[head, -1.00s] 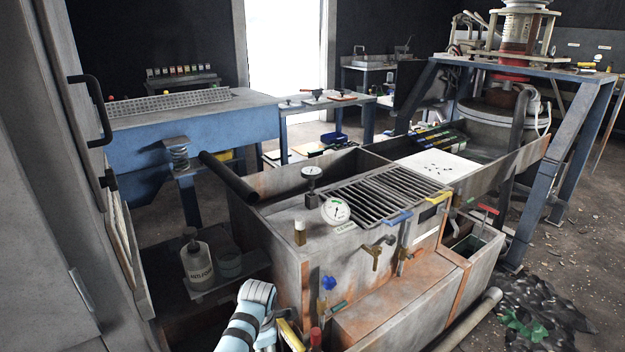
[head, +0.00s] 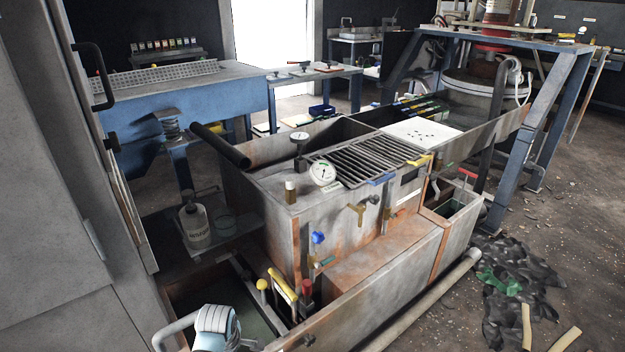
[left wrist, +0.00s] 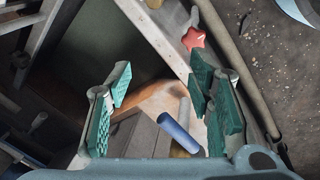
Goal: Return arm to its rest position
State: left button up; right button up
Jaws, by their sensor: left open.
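My left gripper (left wrist: 163,85) is open in the left wrist view, its green ridged pads wide apart with nothing held between them. Beyond the pads are a blue-ended handle (left wrist: 179,133) and a red star-shaped knob (left wrist: 194,38), both apart from the pads as far as I can tell. In the head view a light-blue and grey part of my arm (head: 216,322) shows at the bottom left, low in front of the metal tank machine (head: 345,280). The gripper's fingers cannot be made out there. My right gripper is in neither view.
Yellow (head: 283,285) and red (head: 306,287) handles stand close to the right of my arm. A grey cabinet (head: 50,220) bounds the left side. A bottle (head: 194,226) stands on a low shelf. A pale pipe (head: 425,300) runs along the machine's front; floor beyond is partly clear.

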pick_arm(q)
jog(key=s+a+m, duration=0.2)
jog(key=s+m, duration=0.3)
jog(key=s, duration=0.2)
jog(key=s+a+m, duration=0.3)
jog(key=s+m, duration=0.1)
jog(key=s, duration=0.3)
jog(key=s+r+m+t, duration=0.1)
jog(key=s+r+m, duration=0.5)
jog(key=s+m, duration=0.45)
jog(key=s+a+f+n, duration=0.1)
jog(key=s+f, duration=0.1)
jog(key=f, duration=0.8)
jog(key=s+a+f, duration=0.1)
jog(key=f, duration=0.9)
jog(key=s+f+g, duration=0.2)
jog(key=s+f, duration=1)
jog(key=s, duration=0.2)
notch_tip(320, 180, up, 12)
jog(key=p, duration=1.2)
jog(key=shift+a+r, duration=0.2)
jog(key=shift+r, duration=0.05)
